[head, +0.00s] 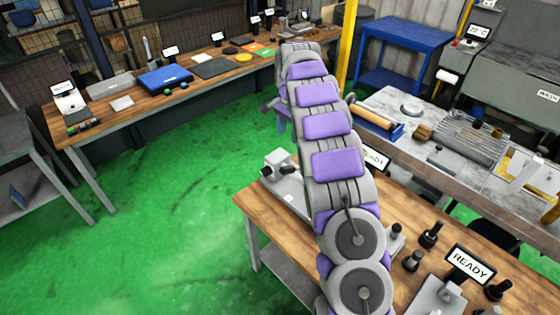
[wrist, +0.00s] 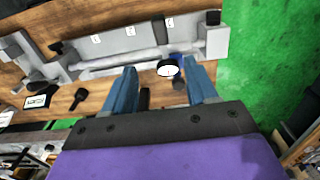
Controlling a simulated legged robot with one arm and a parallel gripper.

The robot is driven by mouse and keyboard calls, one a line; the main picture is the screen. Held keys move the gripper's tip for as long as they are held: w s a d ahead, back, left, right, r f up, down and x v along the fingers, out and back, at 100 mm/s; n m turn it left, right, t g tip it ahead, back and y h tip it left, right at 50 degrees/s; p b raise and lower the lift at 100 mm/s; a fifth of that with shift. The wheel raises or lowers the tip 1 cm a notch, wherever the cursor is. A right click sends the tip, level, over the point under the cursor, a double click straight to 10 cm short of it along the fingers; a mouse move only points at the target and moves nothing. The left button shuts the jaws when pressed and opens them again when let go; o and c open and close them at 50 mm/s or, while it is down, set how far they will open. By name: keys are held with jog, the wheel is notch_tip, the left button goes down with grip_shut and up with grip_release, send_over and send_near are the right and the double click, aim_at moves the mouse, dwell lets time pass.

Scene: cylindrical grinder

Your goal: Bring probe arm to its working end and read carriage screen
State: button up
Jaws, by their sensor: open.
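In the wrist view my gripper (wrist: 163,66) is open, its two blue fingers apart with nothing gripped. A dark-framed screen (wrist: 38,101) shows there, too small to read. In the head view one screen (head: 470,264) reads READY and another (head: 375,158), partly covered by my arm, also reads READY. My gripper's fingertips are not clear there.
Dark knobs (head: 431,235) stand on the near wooden bench (head: 262,212). A grey bench with a roller and ribbed block (head: 470,137) is at right. A long wooden bench (head: 135,93) with tools runs along the back. The green floor (head: 180,220) at left is clear.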

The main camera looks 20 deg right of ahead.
aim_at(286, 167)
jog(key=f, duration=1.6)
jog(key=shift+a+f+p, duration=0.1)
jog(key=shift+a+p, duration=0.1)
jog(key=shift+p, duration=0.2)
jog(key=shift+a+f, duration=0.15)
jog(key=shift+f, duration=0.35)
jog(key=shift+c, duration=0.3)
grip_shut()
